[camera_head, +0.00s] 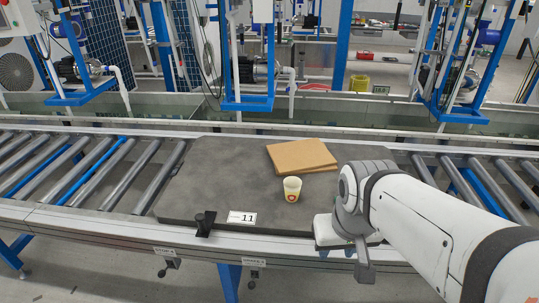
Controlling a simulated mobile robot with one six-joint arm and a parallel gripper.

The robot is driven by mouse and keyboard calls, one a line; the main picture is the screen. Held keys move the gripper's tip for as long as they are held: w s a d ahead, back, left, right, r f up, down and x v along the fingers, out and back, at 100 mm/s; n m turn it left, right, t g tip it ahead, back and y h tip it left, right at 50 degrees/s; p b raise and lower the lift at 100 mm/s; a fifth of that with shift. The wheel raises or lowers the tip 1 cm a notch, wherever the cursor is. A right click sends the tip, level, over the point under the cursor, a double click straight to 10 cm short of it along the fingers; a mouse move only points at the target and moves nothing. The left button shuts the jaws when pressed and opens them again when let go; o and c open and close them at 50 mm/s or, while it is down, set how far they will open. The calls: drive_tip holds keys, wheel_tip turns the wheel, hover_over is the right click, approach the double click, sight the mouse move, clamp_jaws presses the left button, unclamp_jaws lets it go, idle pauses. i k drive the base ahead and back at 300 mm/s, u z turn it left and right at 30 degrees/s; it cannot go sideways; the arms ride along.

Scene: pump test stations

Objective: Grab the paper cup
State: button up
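The paper cup (292,189) is small and pale yellow with a reddish mark on its side. It stands upright on the dark grey board (215,180) over the roller conveyor. My arm comes in from the right, and its end (345,232) is just right of and in front of the cup, apart from it in the picture. The fingers of my gripper cannot be made out clearly, so I cannot tell whether they are open. Nothing is seen held.
A flat brown cardboard piece (301,156) lies on the board behind the cup. A white label reading 11 (242,217) and a black clamp (205,223) are at the board's front edge. Rollers (93,178) run to both sides. The board left of the cup is clear.

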sight(292, 184)
drive_tip(key=i, duration=1)
drive_tip(key=u, duration=0.05)
